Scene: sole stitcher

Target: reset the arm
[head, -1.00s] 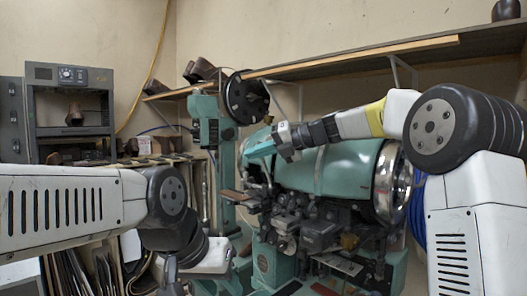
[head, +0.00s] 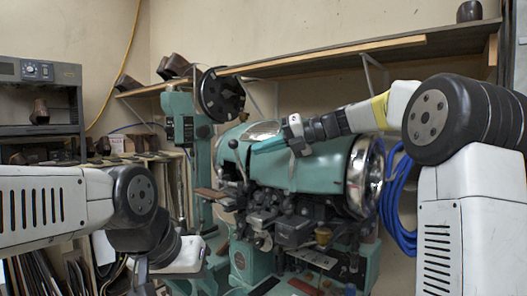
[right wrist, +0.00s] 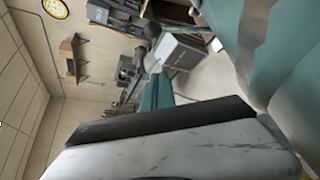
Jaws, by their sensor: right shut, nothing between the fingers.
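My right arm comes in from the right in the head view. Its gripper (head: 291,134) is shut and empty, in front of the upper part of the green stitching machine (head: 325,168). Whether it touches the machine cannot be told. My left gripper (head: 141,277) hangs low at the bottom left, partly cut off by the lower edge; its jaws are too unclear to read. The right wrist view is tilted on its side, with a dark bar and pale casing across its lower part and green machine surfaces (right wrist: 242,25) at the upper right.
A wooden shelf (head: 350,53) runs along the wall above the machine. Blue hose (head: 398,205) hangs beside my right arm. A rack with a grey cabinet (head: 40,102) and shoe forms stands at the left. A wall clock (right wrist: 55,8) shows in the right wrist view.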

